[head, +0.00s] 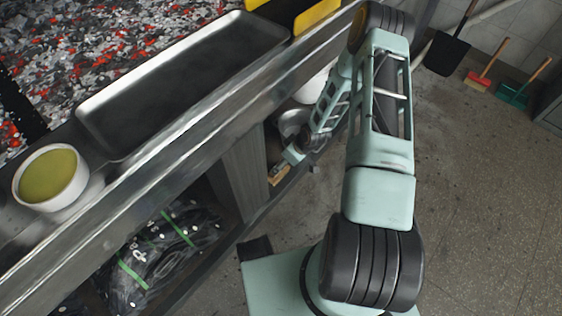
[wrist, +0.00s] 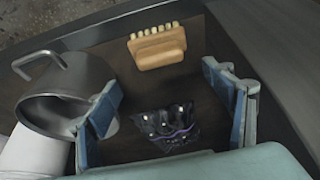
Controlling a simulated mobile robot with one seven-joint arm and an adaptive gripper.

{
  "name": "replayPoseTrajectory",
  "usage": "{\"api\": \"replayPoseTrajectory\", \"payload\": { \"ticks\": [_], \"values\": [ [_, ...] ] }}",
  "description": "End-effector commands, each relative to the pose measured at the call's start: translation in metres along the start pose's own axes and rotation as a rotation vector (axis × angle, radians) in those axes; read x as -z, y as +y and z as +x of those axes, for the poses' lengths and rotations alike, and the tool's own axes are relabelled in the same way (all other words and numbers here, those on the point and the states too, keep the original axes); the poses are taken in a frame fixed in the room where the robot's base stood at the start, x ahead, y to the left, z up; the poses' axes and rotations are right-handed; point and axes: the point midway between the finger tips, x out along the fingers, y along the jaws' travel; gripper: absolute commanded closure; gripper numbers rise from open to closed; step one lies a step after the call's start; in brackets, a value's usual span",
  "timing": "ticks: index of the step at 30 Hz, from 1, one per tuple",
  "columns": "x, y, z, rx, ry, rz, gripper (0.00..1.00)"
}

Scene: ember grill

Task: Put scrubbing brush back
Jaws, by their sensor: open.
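The scrubbing brush (wrist: 158,50), with a tan wooden body and pale bristles, lies on a dark shelf in the wrist view. Its bristles face the top of that picture. In the head view a small tan part of the brush (head: 279,174) shows at the shelf's edge. In the head view my gripper (head: 291,156) reaches in under the counter, beside the brush.
A metal pot (wrist: 66,98) lies tilted beside the left finger. A dark, speckled crumpled thing (wrist: 166,126) lies between the fingers' bases. Above are the counter's steel edge, an empty tray (head: 185,80) and a white bowl (head: 50,177). Open floor (head: 485,200) lies right of my arm.

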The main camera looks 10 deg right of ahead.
Motion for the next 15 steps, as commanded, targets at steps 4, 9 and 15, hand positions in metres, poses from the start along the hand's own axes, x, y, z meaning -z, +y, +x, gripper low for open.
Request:
{"api": "replayPoseTrajectory", "payload": {
  "ticks": [4, 9, 15],
  "values": [
    [0.000, 0.000, -0.021, 0.000, 0.000, 0.001, 0.25],
    [0.000, 0.000, -0.027, 0.000, 0.000, 0.001, 0.25],
    [0.000, 0.000, -0.026, 0.000, 0.000, 0.001, 0.25]
  ]
}}
